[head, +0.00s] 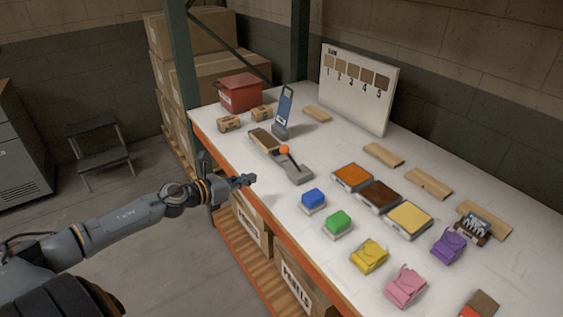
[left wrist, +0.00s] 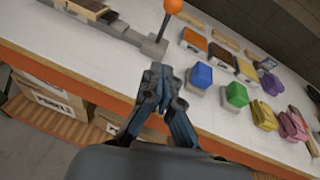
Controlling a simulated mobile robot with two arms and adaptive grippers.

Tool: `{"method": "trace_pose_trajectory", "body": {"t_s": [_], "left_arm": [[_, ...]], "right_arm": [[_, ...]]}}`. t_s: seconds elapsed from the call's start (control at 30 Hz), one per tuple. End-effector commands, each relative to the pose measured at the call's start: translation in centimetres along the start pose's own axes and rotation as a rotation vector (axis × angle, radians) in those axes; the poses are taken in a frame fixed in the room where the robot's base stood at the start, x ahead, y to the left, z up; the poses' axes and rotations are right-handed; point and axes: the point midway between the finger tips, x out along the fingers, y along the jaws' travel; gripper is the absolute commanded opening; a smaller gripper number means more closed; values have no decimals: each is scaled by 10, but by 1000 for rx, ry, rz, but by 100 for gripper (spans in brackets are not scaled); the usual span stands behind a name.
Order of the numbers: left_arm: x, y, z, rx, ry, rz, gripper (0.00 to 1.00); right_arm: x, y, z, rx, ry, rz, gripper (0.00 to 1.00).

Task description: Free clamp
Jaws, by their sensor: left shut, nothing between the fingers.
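The clamp (head: 297,172) is a grey base with a lever topped by an orange ball knob (head: 284,150). A wooden piece (head: 265,140) lies at its far end. The lever stands raised at a slant. In the left wrist view the orange knob (left wrist: 174,6) is at the top, partly cut off. My left gripper (head: 250,180) is shut and empty over the table's front edge, to the left of the clamp and apart from it. It also shows in the left wrist view (left wrist: 158,75). My right gripper is not in view.
Blue (head: 313,200), green (head: 338,222), yellow (head: 369,255), pink (head: 405,286) and purple (head: 449,244) items lie right of the clamp. Three colour trays stand behind them. A phone-like device (head: 284,108) and a red box (head: 240,93) stand farther back. A green post (head: 183,80) rises at the table's far-left corner.

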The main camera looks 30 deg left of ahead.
Motion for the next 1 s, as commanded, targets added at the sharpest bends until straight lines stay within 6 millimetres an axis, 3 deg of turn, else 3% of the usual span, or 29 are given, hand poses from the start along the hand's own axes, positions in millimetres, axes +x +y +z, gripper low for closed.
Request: {"method": "trace_pose_trajectory", "body": {"t_s": [0.37,0.67,0.8,1.0], "left_arm": [[45,-1,5,0,-5,-1,0],[97,-2,4,-1,-4,-2,0],[111,-2,23,1,-3,-2,0],[122,-2,29,1,0,-1,0]], "right_arm": [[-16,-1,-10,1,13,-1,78],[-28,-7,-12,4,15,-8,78],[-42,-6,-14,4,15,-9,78],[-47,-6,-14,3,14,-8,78]]}}
